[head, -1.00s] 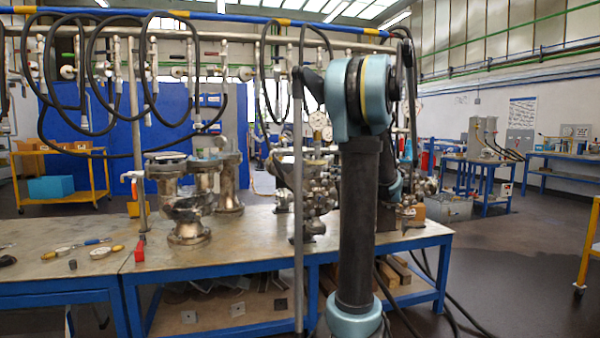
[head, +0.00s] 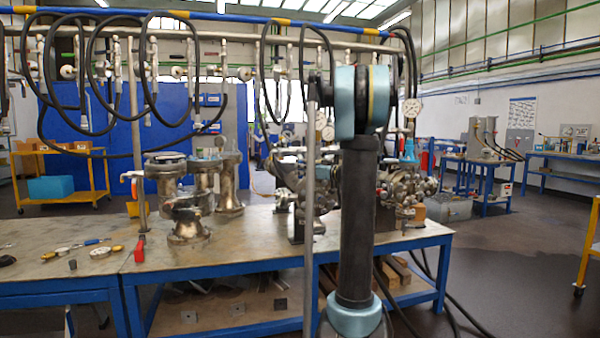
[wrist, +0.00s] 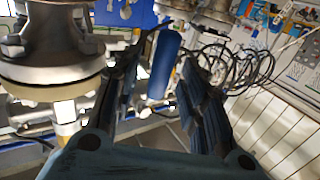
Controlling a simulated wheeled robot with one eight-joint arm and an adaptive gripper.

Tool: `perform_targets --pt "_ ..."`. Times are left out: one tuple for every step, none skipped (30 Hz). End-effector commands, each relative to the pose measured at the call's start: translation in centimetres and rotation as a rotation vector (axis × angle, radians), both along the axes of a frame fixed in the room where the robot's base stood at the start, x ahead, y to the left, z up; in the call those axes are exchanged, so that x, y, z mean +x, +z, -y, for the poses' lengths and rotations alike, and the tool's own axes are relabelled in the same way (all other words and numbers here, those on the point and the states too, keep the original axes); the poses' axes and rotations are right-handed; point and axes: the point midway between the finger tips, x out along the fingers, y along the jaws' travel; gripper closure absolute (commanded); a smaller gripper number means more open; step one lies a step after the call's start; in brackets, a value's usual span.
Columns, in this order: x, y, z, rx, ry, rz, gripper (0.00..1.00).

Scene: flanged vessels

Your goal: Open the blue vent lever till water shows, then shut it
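The blue vent lever (wrist: 163,65) shows in the wrist view as a flat blue bar standing between the fingers of my gripper (wrist: 160,75). The fingers are apart, one on each side of the lever, with a visible gap on the right. Whether the left finger touches it is unclear. A metal flange (wrist: 50,65) fills the upper left of the wrist view, close to the left finger. In the head view my arm hides my gripper. A small blue part (head: 409,149) shows right of my arm below a gauge; I cannot tell if it is the lever. No water is discernible.
The steel-topped bench (head: 100,262) carries flanged vessels (head: 229,185) and metal fittings (head: 405,190). Black hoses (head: 158,75) hang above. The floor to the right is open.

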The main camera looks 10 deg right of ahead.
Motion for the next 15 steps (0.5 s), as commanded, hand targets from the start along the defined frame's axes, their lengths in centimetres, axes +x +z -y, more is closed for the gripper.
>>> perform_targets --pt "0.5 0.0 -0.5 0.0 0.001 0.0 0.61" --pt "0.8 0.0 -0.7 0.0 0.001 0.0 0.61" --pt "1.0 0.0 -0.9 0.0 0.001 0.0 0.61" --pt "1.2 0.0 -1.1 0.0 0.001 0.0 0.61" --pt "1.4 0.0 -1.2 0.0 0.001 0.0 0.61" --pt "1.6 0.0 -1.4 0.0 0.001 0.0 0.61" --pt "1.7 0.0 -1.4 0.0 0.0 0.0 0.61" --pt "1.8 0.0 -1.5 0.0 0.0 0.0 0.61" --pt "1.8 0.0 -1.6 0.0 -0.001 0.0 0.61" --pt "1.9 0.0 -1.6 0.0 -0.001 0.0 0.61" --pt "1.9 0.0 -1.6 0.0 -0.001 0.0 0.61" --pt "1.9 0.0 -1.6 0.0 -0.001 0.0 0.61" --pt "1.9 0.0 -1.6 0.0 -0.001 0.0 0.61" --pt "1.9 0.0 -1.6 0.0 -0.001 0.0 0.61" --pt "1.9 0.0 -1.6 0.0 -0.001 0.0 0.61"
